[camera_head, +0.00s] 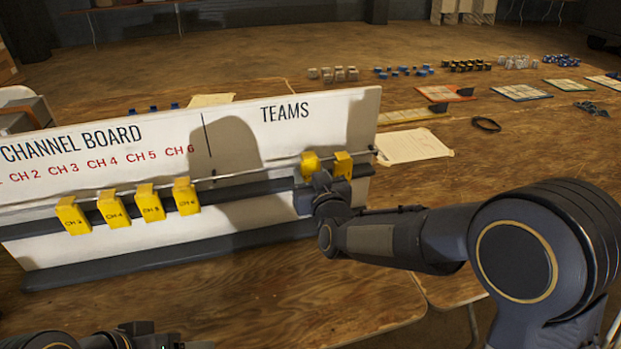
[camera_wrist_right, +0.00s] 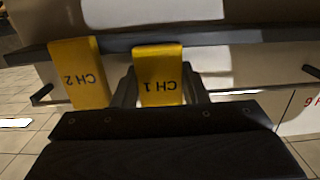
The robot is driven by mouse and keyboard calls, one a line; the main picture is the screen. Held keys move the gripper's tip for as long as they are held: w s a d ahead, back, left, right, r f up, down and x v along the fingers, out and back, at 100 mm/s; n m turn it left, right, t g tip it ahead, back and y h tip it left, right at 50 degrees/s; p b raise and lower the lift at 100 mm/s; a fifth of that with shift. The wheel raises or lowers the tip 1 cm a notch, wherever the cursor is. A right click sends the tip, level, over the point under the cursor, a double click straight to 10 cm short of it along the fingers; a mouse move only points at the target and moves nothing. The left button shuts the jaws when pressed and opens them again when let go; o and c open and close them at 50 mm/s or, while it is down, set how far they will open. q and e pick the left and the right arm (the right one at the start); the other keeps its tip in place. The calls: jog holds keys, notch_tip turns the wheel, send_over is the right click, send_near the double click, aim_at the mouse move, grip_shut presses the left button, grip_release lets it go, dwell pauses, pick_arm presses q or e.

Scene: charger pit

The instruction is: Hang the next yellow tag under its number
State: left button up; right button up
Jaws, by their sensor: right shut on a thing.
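The white channel board (camera_head: 285,110) has red channel numbers at left and the word TEAMS at right. Yellow tags CH 3 (camera_head: 72,215), CH 4 (camera_head: 113,208), CH 5 (camera_head: 150,203) and CH 6 (camera_head: 186,196) hang on the left part of its rail. Under TEAMS are the tags CH 1 (camera_head: 310,163) and CH 2 (camera_head: 343,165). My right gripper (camera_wrist_right: 160,92) is shut on the CH 1 tag (camera_wrist_right: 160,75), at the rail. The CH 2 tag (camera_wrist_right: 78,72) is beside it, apart from the fingers. Only dark parts of my left arm show at the bottom left; its fingers cannot be made out.
The board stands on a wooden table (camera_head: 230,300). A paper sheet (camera_head: 412,147), a black ring (camera_head: 486,124), coloured trays and several small blocks lie behind and to the right. The rail between CH 6 and CH 1 is free, as is the stretch left of CH 3.

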jog(key=shift+r, duration=0.25)
jog(key=f+v, duration=0.1)
jog(key=v, duration=0.9)
jog(key=shift+b, duration=0.35)
dwell(0.3)
jog(key=shift+d+f, duration=0.1)
